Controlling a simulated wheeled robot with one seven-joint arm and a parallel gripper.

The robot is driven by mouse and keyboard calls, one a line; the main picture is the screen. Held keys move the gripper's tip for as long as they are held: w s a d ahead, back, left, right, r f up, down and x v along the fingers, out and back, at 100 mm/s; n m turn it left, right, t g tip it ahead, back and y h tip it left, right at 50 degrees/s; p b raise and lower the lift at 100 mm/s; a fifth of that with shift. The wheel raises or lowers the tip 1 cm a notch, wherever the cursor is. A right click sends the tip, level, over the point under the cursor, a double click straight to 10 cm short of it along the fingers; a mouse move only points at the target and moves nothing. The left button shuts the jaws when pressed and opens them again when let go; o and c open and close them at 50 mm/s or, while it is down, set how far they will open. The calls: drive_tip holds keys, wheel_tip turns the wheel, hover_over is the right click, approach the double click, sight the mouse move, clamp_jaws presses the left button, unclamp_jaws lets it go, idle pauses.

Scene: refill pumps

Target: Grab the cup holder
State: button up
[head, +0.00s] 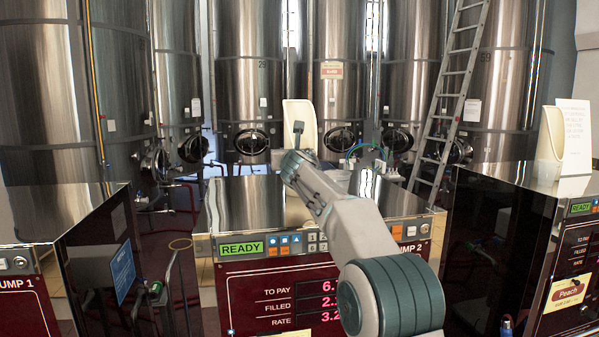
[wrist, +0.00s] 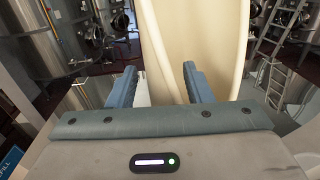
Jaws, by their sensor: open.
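The cream-coloured cup holder (head: 301,113) stands upright on the metal top of the middle pump, Pump 2, in the head view. In the wrist view the tall, curved cream holder (wrist: 195,40) fills the upper middle, just beyond the fingers. My gripper (wrist: 161,72) is open, its two blue fingers pointing toward the holder with a gap between them. In the head view my gripper (head: 297,135) is in front of the holder and hides part of it. I cannot tell whether the fingers touch it.
Pump 2's display (head: 242,248) reads READY. Pump 1 (head: 35,290) stands at left. The right pump (head: 510,215) bears another cream holder (head: 550,135) and a white sign (head: 576,135). Tall steel tanks (head: 250,60) and a ladder (head: 455,80) stand behind.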

drive_tip(key=shift+w+a+p, duration=0.15)
drive_tip(key=shift+w+p, duration=0.25)
drive_tip(key=shift+w, duration=0.6)
clamp_jaws()
drive_tip(key=shift+r, duration=0.1)
drive_tip(key=shift+r, duration=0.15)
